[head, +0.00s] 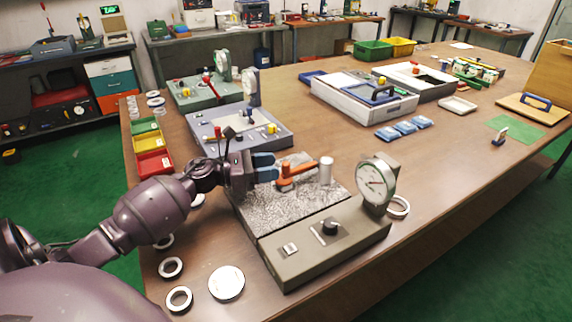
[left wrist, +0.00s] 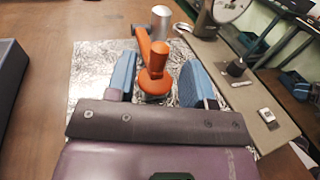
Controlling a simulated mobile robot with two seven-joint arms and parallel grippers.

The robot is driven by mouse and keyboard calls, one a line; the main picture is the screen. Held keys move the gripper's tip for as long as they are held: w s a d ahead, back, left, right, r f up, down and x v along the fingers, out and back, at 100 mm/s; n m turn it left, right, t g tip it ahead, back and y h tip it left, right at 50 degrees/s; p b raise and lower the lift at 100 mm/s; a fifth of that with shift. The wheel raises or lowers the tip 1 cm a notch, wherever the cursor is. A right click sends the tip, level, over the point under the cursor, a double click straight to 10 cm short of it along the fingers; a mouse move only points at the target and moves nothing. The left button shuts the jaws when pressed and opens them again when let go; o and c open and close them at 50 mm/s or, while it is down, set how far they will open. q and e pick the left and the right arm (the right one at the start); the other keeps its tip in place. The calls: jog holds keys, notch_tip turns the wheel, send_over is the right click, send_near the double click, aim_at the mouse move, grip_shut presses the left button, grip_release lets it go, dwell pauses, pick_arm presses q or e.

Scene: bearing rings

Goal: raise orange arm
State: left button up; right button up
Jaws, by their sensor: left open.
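The orange arm (head: 297,171) lies low over the silvery textured plate (head: 290,210) of the nearest gauge device. One end points toward a metal cylinder (head: 326,170). In the left wrist view the orange arm (left wrist: 152,60) has a round knob at its near end. My left gripper (head: 264,167) is open at the orange arm's knob end. In the left wrist view its blue-padded fingers (left wrist: 160,80) stand on either side of the knob, with gaps visible. The device has a round dial (head: 376,182) and a black knob (head: 330,227). My right gripper is not in view.
Two similar gauge devices, a blue-grey one (head: 240,131) and a green one (head: 205,94), stand behind. Red, yellow and green bins (head: 153,163) are at the left. Loose rings (head: 179,299) lie along the near left edge. The table's right front is clear.

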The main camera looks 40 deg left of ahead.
aim_at(286, 162)
pick_arm(q)
jog(key=shift+x, duration=2.25)
grip_shut()
